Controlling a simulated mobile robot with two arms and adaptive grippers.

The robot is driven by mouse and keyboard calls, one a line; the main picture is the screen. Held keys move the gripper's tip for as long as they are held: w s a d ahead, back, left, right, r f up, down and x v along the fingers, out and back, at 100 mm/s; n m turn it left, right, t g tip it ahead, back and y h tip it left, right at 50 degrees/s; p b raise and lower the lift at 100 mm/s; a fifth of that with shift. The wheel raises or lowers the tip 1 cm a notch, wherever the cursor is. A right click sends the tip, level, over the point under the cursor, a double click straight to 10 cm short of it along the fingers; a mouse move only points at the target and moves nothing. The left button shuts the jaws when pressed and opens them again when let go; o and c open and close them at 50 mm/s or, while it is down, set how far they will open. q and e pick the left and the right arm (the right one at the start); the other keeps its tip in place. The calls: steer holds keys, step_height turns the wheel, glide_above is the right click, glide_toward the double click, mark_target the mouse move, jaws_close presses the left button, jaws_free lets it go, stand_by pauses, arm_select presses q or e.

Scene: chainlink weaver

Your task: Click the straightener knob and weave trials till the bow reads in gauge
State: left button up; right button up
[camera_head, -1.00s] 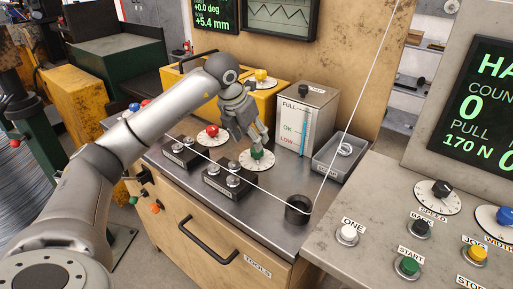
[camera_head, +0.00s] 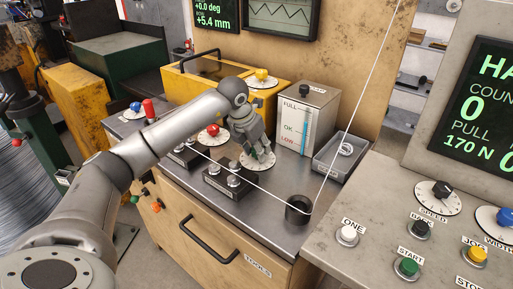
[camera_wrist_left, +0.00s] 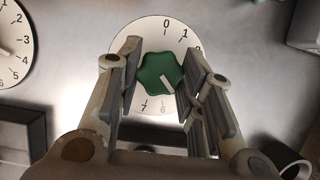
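The green straightener knob (camera_wrist_left: 162,74) sits on a white numbered dial (camera_wrist_left: 153,28) in the left wrist view. Its white mark points to the lower right. In the head view the dial (camera_head: 246,166) lies on the steel bench top, with the knob mostly behind my fingers. My left gripper (camera_head: 264,153) reaches down onto it. In the wrist view its fingers (camera_wrist_left: 163,85) stand on both sides of the knob, with a gap at the left; contact at the right is unclear. The bow readout (camera_head: 215,20) shows +5.4 mm. My right gripper is not in view.
Roller blocks (camera_head: 228,183) and a red-knob dial (camera_head: 212,132) are left of the gripper. A wire runs past them to a black guide (camera_head: 298,209). A gauge box (camera_head: 307,118) and grey tray (camera_head: 340,158) stand to the right. The control panel (camera_head: 375,200) is at the right.

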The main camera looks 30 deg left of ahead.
arm_select(q)
steer(key=shift+c, duration=1.2)
steer(key=shift+m, duration=0.4)
steer(key=m+h, duration=0.1)
steer(key=m, duration=0.1)
steer(key=m+h, duration=0.1)
steer(key=m, duration=0.1)
steer(key=shift+a+g, duration=0.1)
steer(key=shift+g, duration=0.2)
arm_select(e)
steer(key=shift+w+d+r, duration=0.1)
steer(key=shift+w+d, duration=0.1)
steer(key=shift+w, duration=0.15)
arm_select(q)
steer(key=shift+m, duration=0.3)
steer(key=o, duration=1)
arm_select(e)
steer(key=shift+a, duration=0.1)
